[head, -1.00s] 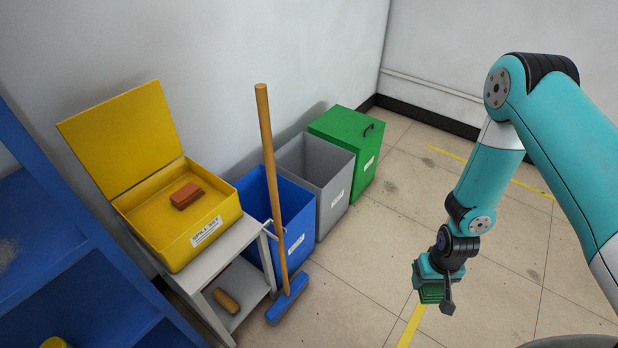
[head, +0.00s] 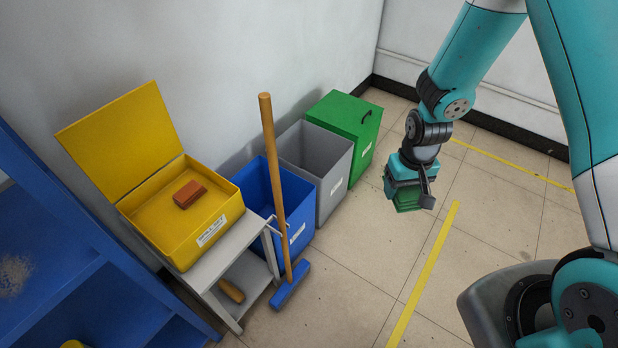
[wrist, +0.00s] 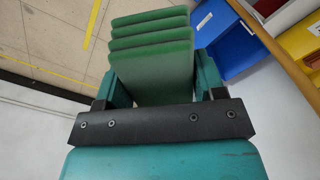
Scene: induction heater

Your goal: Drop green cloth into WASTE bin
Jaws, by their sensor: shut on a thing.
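My gripper (head: 407,190) is shut on the green cloth (head: 408,198), a folded stack of several layers. The cloth (wrist: 150,50) also shows between the fingers in the wrist view. It hangs in the air to the right of the bins in the head view. Three bins stand along the wall: a blue open bin (head: 298,215), a grey open bin (head: 331,188) and a green bin (head: 362,150) with its lid shut and a dark handle on top. Their labels are too small to read, so I cannot tell which is WASTE.
A broom (head: 277,180) stands upright in front of the blue bin. An open yellow spill kit box (head: 203,240) with a reddish brick-like block (head: 189,194) sits on a grey stand (head: 240,255). A blue shelf (head: 75,270) is at the left. Floor (head: 350,270) before the bins is clear.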

